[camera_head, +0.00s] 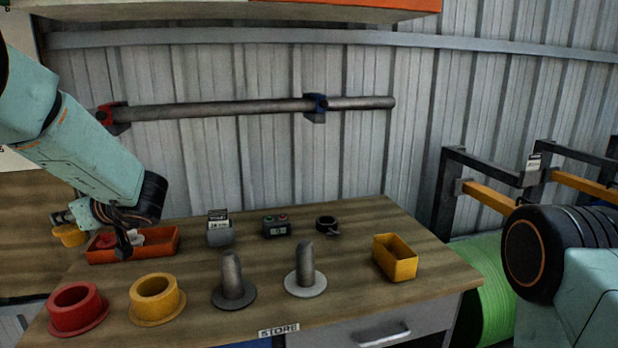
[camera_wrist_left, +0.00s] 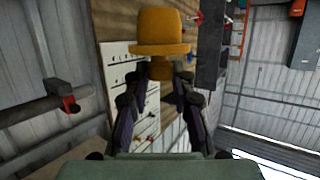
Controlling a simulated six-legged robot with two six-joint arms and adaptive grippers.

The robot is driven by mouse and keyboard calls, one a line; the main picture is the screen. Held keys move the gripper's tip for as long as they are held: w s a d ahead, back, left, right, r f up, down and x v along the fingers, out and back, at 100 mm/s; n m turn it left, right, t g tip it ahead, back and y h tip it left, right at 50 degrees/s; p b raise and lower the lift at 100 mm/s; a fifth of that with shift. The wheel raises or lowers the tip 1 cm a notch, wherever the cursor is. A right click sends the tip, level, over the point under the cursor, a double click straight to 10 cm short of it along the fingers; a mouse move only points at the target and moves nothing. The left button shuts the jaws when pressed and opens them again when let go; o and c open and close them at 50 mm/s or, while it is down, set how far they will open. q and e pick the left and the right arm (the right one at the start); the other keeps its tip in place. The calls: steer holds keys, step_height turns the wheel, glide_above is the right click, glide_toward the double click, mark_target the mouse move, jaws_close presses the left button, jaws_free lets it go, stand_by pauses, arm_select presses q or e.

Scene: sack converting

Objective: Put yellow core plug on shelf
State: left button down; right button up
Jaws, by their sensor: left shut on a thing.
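The yellow core plug (camera_head: 68,236) is held at the far left of the head view, by the wooden board. In the left wrist view the plug (camera_wrist_left: 160,28) shows its wide flange and a narrow stub between the fingertips. My left gripper (camera_head: 88,214) is shut on that stub; its fingers also show in the left wrist view (camera_wrist_left: 160,82). In the head view my gripper is partly hidden by its own wrist. I cannot tell which surface is the shelf. My right gripper is out of view.
On the table (camera_head: 350,225) stand red (camera_head: 78,310) and yellow (camera_head: 155,299) flanged rings, two grey posts, an orange tray (camera_head: 160,249) and a yellow bin (camera_head: 395,258). A bar (camera_head: 220,108) runs along the wall. A wooden board (camera_head: 25,235) is at left.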

arm_select(q)
steer(key=shift+w+d+r+m+t, duration=0.2)
steer(key=shift+r+m+t, duration=0.1)
steer(key=shift+r, duration=0.2)
steer(key=shift+w+d+r+m+t, duration=0.2)
steer(key=shift+r+t, duration=0.1)
steer(key=shift+r, duration=0.15)
steer(key=w+d+f+m+t+h+b, duration=0.2)
steer(key=d+f+m+t+h+b, duration=0.1)
steer(key=d+f+m+t+h, duration=0.75)
steer(key=s+d+f+m+g+h+b, duration=0.3)
steer(key=s+d+f+m+h+b, duration=0.4)
steer(key=s+d+f, duration=1.1)
steer(key=m+h, duration=0.2)
steer(key=h, duration=0.1)
steer(key=shift+s+d, duration=0.2)
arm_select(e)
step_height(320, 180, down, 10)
arm_select(q)
steer(key=shift+a, duration=0.1)
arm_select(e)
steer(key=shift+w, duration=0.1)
